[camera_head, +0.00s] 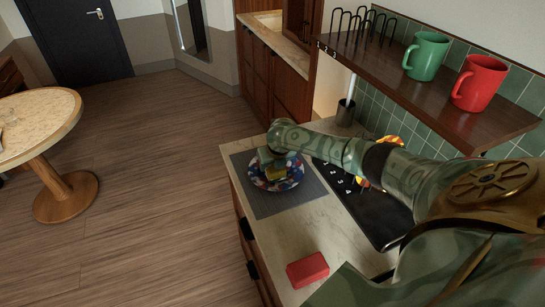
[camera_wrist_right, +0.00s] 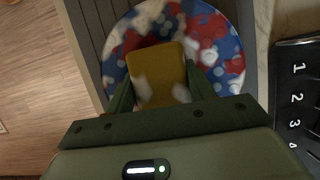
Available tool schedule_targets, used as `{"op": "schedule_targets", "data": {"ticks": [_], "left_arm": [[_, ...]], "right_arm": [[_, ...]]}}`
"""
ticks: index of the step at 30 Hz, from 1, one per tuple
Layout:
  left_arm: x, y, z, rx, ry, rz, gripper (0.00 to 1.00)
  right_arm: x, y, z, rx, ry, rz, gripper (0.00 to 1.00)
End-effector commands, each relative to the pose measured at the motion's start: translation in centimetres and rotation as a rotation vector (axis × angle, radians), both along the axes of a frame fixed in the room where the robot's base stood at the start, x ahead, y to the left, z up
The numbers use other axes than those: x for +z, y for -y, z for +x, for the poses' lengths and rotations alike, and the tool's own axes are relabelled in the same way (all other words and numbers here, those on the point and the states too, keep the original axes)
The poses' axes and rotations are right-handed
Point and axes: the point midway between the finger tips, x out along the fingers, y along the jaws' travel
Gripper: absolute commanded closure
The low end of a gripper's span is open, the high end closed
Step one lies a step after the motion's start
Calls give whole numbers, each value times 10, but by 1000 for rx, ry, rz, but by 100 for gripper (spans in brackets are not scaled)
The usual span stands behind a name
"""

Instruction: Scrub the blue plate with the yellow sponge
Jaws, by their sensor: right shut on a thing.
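The blue plate (camera_head: 257,180), patterned with red and white patches, lies on a grey mat (camera_head: 284,203) on the counter. In the right wrist view the plate (camera_wrist_right: 228,70) fills the upper middle. The yellow sponge (camera_wrist_right: 157,72) has whitish patches and is over the plate; it also shows in the head view (camera_head: 276,173). My right gripper (camera_wrist_right: 160,92) is shut on the sponge, with one finger on each side of it. In the head view my right gripper (camera_head: 268,158) is above the plate. Whether the sponge touches the plate is unclear. My left gripper is not in view.
A black cooktop (camera_head: 372,213) with white numbers is right of the mat. A red block (camera_head: 307,270) lies on the near counter. A shelf (camera_head: 430,97) above holds a green mug (camera_head: 427,56), a red mug (camera_head: 480,84) and a black rack (camera_head: 362,25). A round table (camera_head: 40,118) stands left.

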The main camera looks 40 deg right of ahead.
Motion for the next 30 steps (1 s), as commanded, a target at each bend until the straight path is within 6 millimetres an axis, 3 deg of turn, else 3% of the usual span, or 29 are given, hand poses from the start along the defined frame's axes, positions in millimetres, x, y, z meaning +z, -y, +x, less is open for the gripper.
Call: {"op": "schedule_targets", "data": {"ticks": [8,18,30], "left_arm": [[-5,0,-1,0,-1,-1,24],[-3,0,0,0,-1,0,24],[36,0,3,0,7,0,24]], "right_arm": [[-2,28,-10,-1,1,-1,64],[-1,31,-12,-1,-2,-2,64],[44,30,-11,0,1,-1,64]]}}
